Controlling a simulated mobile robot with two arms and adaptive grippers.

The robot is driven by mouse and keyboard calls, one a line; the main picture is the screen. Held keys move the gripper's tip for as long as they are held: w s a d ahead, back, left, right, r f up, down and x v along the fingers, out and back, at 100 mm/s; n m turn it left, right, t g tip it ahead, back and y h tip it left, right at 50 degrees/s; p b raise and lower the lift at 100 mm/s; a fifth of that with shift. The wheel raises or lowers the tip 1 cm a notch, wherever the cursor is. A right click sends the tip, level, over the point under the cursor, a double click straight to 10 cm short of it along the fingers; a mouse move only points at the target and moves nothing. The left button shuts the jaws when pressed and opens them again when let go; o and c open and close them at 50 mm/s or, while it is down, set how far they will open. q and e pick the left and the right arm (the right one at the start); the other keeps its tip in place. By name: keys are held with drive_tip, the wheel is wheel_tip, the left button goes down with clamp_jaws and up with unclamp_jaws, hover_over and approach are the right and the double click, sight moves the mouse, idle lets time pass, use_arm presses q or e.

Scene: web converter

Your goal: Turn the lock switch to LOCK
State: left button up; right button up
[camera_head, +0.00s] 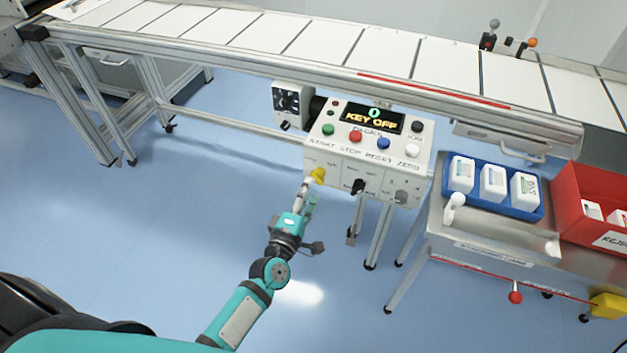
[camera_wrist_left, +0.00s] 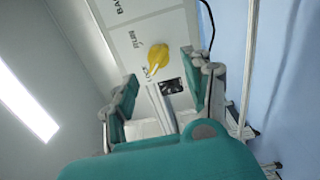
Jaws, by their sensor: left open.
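The lock switch, a yellow knob (camera_head: 318,175), sits on the lower left of the white control box's front (camera_head: 338,168). In the left wrist view the yellow knob (camera_wrist_left: 158,57) lies between printed labels that seem to read RUN and LOCK; I cannot tell for sure which one it points to. My left gripper (camera_head: 307,193) is just below and in front of the knob. In the wrist view its two teal fingers (camera_wrist_left: 163,88) are apart with nothing between them, and the knob is beyond the tips. My right gripper is not in view.
The box's screen (camera_head: 375,117) reads KEY OFF above several coloured buttons. A black switch (camera_head: 357,187) and a grey one (camera_head: 401,196) sit right of the knob. A conveyor (camera_head: 300,75) runs behind. A metal table (camera_head: 480,250) holds blue and red bins to the right.

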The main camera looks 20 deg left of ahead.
use_arm(q)
drive_tip(key=s, duration=0.6)
drive_tip(key=shift+s+a, duration=0.15)
drive_tip(key=shift+s, duration=0.1)
drive_tip(key=s+f+m+g+p, duration=0.1)
drive_tip(key=s+f+m+g, duration=0.25)
drive_tip(key=f, duration=0.45)
drive_tip(key=s+f+m+g+h+p, duration=0.15)
drive_tip(key=s+f+m, duration=0.25)
drive_tip(key=f, duration=0.5)
drive_tip(key=s+f+m+g, duration=0.3)
drive_tip(key=s+f, duration=0.1)
drive_tip(key=f, duration=0.4)
drive_tip(key=s+a+f+m+g+y+p, duration=0.1)
drive_tip(key=s+f+m+g, duration=0.4)
drive_tip(key=s+f, duration=0.6)
drive_tip(key=s+a+m, duration=0.1)
drive_tip(key=s, duration=0.3)
drive_tip(key=s+a+f+m+g, duration=0.1)
drive_tip(key=s, duration=0.3)
drive_tip(key=s+a+f+m+g, duration=0.1)
drive_tip(key=s, duration=0.3)
drive_tip(key=s+a+f+m+g+y+p, duration=0.1)
drive_tip(key=s+f+m+g, duration=0.1)
drive_tip(key=s, duration=0.2)
drive_tip(key=shift+s+a, duration=0.1)
drive_tip(key=shift+s, duration=0.25)
drive_tip(key=shift+c, duration=0.3)
